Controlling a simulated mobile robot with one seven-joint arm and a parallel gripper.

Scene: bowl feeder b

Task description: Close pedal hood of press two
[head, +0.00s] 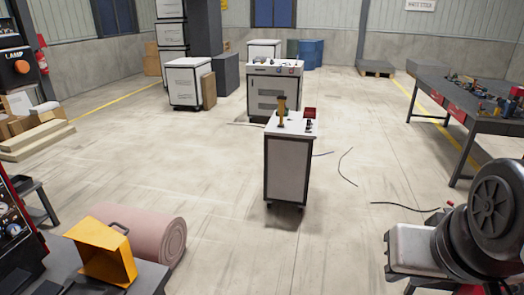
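A yellow hood-like box (88,236) with a dark handle stands at the lower left, over a dark surface. It sits tilted, and a side of it that faces the lower right looks open. I cannot tell whether it is the pedal hood of press two, and no label on it can be read. No pedal can be made out inside or beside it. Part of a red and black machine (22,215) with gauges shows at the left edge; I cannot tell if it is a press. My gripper is not in view.
A white cabinet (287,170) on casters stands mid-floor, with a larger one (273,92) behind. A pink roll (150,240) lies beside the yellow box. A workbench (450,103) and a dark round machine (492,215) are at right. Cables (347,168) lie on the otherwise open floor.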

